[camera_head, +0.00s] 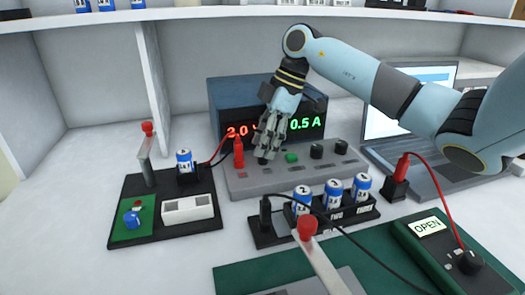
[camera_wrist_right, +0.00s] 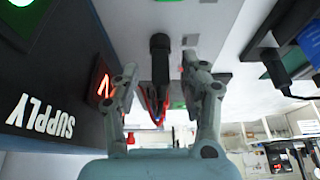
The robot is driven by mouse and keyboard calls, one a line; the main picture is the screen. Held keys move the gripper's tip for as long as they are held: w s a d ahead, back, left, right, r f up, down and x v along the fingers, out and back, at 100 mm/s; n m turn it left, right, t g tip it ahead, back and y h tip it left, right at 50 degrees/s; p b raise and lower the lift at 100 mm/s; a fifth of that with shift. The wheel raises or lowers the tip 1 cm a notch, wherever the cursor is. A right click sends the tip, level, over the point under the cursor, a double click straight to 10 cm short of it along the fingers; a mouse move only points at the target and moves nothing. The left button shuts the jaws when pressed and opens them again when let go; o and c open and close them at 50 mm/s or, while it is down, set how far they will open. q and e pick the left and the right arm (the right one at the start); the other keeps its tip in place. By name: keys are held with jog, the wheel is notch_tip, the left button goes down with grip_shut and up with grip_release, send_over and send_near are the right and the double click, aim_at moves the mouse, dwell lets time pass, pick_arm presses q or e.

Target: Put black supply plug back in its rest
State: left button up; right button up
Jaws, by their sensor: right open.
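The black supply plug (camera_wrist_right: 160,48) stands at the grey front panel (camera_head: 230,185) of the supply (camera_head: 228,98). In the wrist view it lies between the two open fingers of my right gripper (camera_wrist_right: 160,85), with gaps visible at its sides. In the head view my right gripper (camera_head: 268,142) points down over the panel and covers most of the plug; only its dark lower end (camera_head: 262,160) shows. I cannot tell how deep the plug sits in the panel. The red supply plug (camera_head: 238,152) stands just left of the gripper. My left gripper is not in view.
Another black plug (camera_head: 265,212) with a black cable stands at the left end of the battery rack (camera_head: 268,238). A dark board (camera_head: 120,205) with a switch lies left. A laptop (camera_head: 440,155) stands right. A meter (camera_head: 425,250) lies front right.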

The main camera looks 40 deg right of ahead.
jog(key=shift+f, duration=0.15)
grip_shut()
dwell(0.4)
